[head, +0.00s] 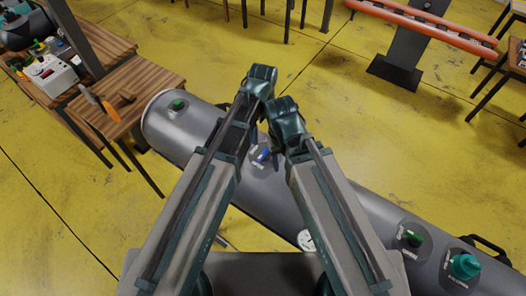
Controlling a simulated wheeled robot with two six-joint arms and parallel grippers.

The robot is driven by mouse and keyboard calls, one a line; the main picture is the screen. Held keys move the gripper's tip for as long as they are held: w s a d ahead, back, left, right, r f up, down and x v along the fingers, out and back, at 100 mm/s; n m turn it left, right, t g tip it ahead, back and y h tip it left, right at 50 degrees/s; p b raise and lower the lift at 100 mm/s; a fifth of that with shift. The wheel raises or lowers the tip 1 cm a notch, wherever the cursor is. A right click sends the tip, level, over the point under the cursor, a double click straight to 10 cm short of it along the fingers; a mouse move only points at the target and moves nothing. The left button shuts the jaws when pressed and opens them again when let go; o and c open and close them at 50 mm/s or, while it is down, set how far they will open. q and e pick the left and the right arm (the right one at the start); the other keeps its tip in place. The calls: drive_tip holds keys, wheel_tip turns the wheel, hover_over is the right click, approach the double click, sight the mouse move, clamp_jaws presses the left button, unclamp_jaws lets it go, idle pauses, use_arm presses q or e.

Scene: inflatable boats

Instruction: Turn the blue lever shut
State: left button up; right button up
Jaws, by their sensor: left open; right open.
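The blue lever (263,154) is a small blue handle on the top of the large grey inflatable tube (262,186). It shows in the gap between my two forearms. My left gripper (262,82) is open, above and beyond the lever in the picture. My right gripper (284,118) is open and lower, just up and to the right of the lever. Both grippers seem apart from the lever, and I see nothing held. The fingertips are small and partly hidden, and the lever's exact angle is hard to tell.
A green valve (177,104) sits at the tube's left end. Another green valve (412,238) and a teal cap (465,266) are at its right. A round gauge (306,240) shows between my arms. A wooden table (128,92) stands at left. Yellow floor is open beyond the tube.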

sight(263, 153)
use_arm(q)
wheel_tip(263, 153, down, 13)
drive_tip(key=b, duration=1.3)
drive_tip(key=shift+f, duration=0.2)
use_arm(e)
wheel_tip(263, 153, down, 13)
drive_tip(key=shift+f, duration=0.2)
use_arm(q)
drive_tip(key=c, duration=1.2)
drive_tip(key=shift+c, duration=0.2)
